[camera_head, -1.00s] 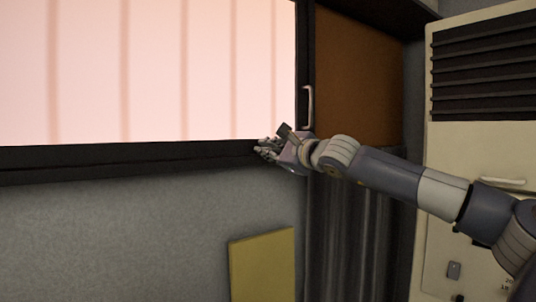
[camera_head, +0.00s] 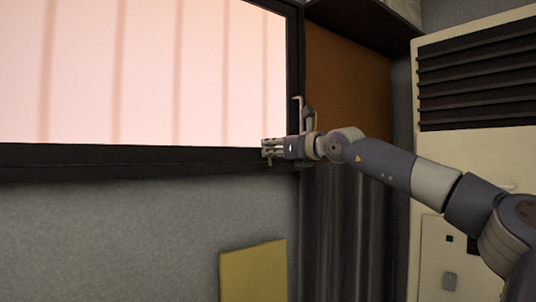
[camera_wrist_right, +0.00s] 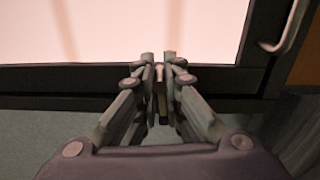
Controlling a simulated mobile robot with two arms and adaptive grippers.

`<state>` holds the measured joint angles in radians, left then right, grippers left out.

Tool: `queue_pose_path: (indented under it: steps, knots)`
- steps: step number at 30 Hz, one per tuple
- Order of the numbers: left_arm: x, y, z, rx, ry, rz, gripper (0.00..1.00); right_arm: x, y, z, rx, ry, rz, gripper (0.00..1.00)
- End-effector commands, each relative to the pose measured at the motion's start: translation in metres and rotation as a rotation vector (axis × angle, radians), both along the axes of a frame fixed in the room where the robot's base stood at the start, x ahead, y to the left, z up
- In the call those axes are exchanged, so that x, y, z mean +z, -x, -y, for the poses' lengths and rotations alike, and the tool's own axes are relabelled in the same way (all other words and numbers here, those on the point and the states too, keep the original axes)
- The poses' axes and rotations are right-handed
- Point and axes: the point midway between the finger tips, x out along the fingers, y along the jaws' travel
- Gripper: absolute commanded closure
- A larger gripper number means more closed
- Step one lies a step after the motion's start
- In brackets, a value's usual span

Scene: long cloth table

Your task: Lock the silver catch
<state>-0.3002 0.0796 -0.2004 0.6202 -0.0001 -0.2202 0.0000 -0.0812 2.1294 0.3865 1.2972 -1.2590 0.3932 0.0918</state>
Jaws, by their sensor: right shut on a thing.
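The silver catch (camera_wrist_right: 159,74) is a small pale piece at the lower edge of the dark window frame, seen between my fingertips in the right wrist view. My right gripper (camera_wrist_right: 160,62) is closed around it, with one finger on each side. In the head view my right gripper (camera_head: 268,149) is at the bottom right of the window frame, and the catch cannot be made out there. The fingers hide much of the catch, so its exact angle is unclear. My left gripper is out of view.
A pale upright handle (camera_head: 299,114) is on the window's right frame post, close to my wrist; the right wrist view also shows it (camera_wrist_right: 290,28). A brown panel (camera_head: 348,90) and a cream louvred cabinet (camera_head: 430,190) stand to the right. A yellow board (camera_head: 253,272) is below.

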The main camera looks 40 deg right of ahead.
Motion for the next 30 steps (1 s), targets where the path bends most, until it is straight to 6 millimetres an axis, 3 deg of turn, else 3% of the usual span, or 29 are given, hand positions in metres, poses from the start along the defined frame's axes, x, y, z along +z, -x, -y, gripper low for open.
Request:
queue_pose_path:
  steps: [13, 30]
  knots:
    - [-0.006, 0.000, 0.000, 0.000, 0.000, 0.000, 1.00, 0.001, 0.002, 0.014, -0.001, -0.246, 0.031, 1.00]
    - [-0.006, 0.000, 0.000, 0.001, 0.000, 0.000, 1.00, 0.002, 0.002, 0.017, -0.001, -0.293, 0.038, 1.00]
